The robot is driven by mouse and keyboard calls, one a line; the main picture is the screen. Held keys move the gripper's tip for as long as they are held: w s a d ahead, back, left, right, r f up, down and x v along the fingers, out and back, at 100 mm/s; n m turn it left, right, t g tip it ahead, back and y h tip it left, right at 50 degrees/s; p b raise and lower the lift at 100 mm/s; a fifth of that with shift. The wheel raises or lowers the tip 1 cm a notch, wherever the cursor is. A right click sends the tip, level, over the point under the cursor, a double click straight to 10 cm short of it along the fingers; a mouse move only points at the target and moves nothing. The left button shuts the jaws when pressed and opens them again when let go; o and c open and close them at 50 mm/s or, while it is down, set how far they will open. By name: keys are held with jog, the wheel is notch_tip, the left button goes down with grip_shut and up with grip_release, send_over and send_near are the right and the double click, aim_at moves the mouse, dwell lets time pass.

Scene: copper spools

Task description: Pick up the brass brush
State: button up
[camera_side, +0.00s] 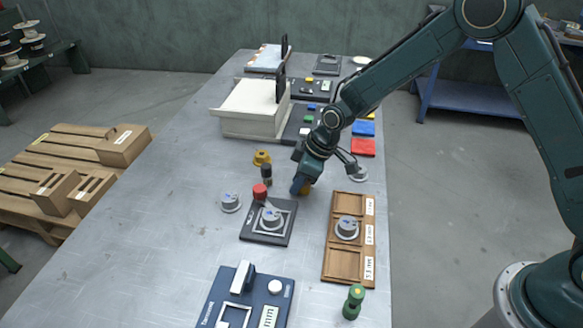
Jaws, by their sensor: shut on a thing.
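My gripper (299,187) is low over the middle of the grey table, pointing down, just behind the wooden tray. It is shut on a small tan-brown thing (305,190) that shows at its fingertips. This looks like the brass brush, but it is mostly hidden by the fingers and too small to be sure. I cannot tell whether it touches the table.
A wooden tray (328,265) with a grey spool stands in front, beside a dark plate (283,235) bearing another spool. A red-topped item (260,191), a dark cylinder (267,174) and a yellow piece (262,158) stand left of my gripper. The left front table is clear.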

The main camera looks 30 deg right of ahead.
jog(key=shift+r, duration=0.1)
notch_tip(320, 180, up, 20)
dwell(0.6)
dwell(0.4)
jog(key=o, duration=0.5)
jog(key=shift+c, duration=0.2)
jog(key=c, duration=0.3)
